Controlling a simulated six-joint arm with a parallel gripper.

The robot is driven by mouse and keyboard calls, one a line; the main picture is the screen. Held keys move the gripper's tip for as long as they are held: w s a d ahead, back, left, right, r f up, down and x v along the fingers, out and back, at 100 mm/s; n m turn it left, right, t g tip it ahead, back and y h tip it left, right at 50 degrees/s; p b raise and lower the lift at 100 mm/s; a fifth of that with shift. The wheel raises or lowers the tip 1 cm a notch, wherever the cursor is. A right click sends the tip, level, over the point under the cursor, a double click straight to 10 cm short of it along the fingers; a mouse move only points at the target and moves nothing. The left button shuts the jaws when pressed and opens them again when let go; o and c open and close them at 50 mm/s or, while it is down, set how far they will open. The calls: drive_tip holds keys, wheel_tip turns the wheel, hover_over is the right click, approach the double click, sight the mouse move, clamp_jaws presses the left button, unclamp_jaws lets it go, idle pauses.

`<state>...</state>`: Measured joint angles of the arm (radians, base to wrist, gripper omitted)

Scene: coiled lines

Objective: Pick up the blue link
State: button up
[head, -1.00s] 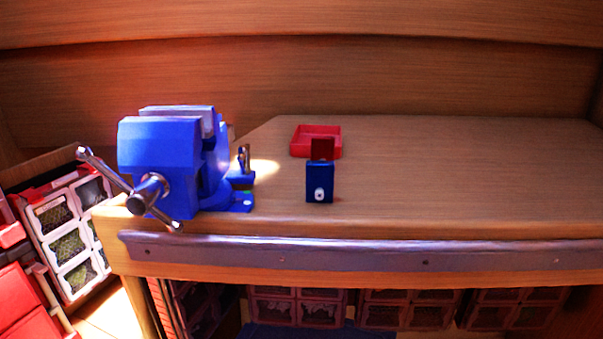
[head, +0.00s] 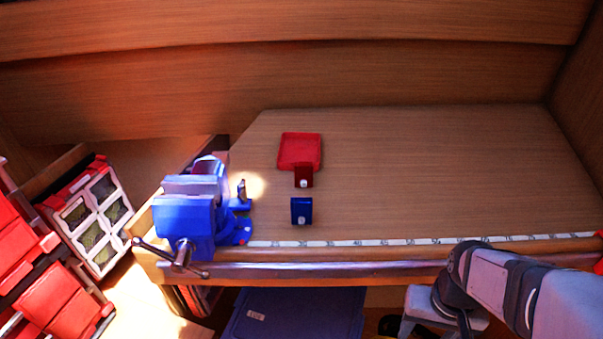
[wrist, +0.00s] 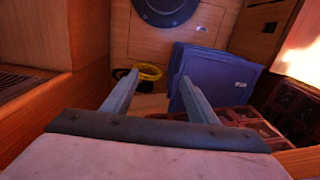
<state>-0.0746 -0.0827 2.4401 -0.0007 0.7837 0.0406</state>
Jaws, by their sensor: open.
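The blue link (head: 301,208) is a small dark blue block with a pale round spot low on its front. It stands on the wooden bench near the front edge, right of the vise, in the head view. My gripper (wrist: 159,76) is open and empty in the wrist view, its two grey fingers wide apart. The wrist view looks toward the floor and a blue bin (wrist: 215,80), and the blue link does not show there. In the head view my arm is at the lower right, below the bench edge, well away from the link.
A red link (head: 304,172) stands just behind the blue one, at the front of a red tray (head: 299,150). A blue vise (head: 186,222) with a metal handle is clamped at the bench's left. A ruler strip (head: 400,242) runs along the front edge. The bench's right side is clear.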

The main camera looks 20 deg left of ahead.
drive_tip(key=w+a+r+p, duration=0.2)
drive_tip(key=r+p, duration=0.7)
drive_tip(key=r, duration=0.2)
drive_tip(key=w+a+r+p, duration=0.1)
drive_tip(key=r+p, duration=0.8)
drive_tip(key=r, duration=0.3)
drive_tip(key=shift+n, duration=0.9)
drive_tip(key=w+a+b, duration=0.1)
drive_tip(key=w+a, duration=0.1)
drive_tip(key=a, duration=0.1)
drive_tip(key=w+a+b, duration=0.1)
drive_tip(key=w+a, duration=0.1)
drive_tip(key=a, duration=0.2)
drive_tip(key=w+a+b, duration=0.1)
drive_tip(key=w+a, duration=0.1)
drive_tip(key=a, duration=0.1)
drive_tip(key=shift+a+r+b, duration=0.25)
drive_tip(key=shift+a+b, duration=0.05)
drive_tip(key=n+b, duration=0.1)
drive_tip(key=b, duration=0.2)
approach(301, 201)
wheel_tip(301, 201, down, 5)
drive_tip(key=shift+w+f, duration=0.1)
drive_tip(key=shift+f+p, duration=1.2)
drive_tip(key=shift+f, duration=2.45)
drive_tip(key=c, duration=1.2)
drive_tip(key=shift+r, duration=0.1)
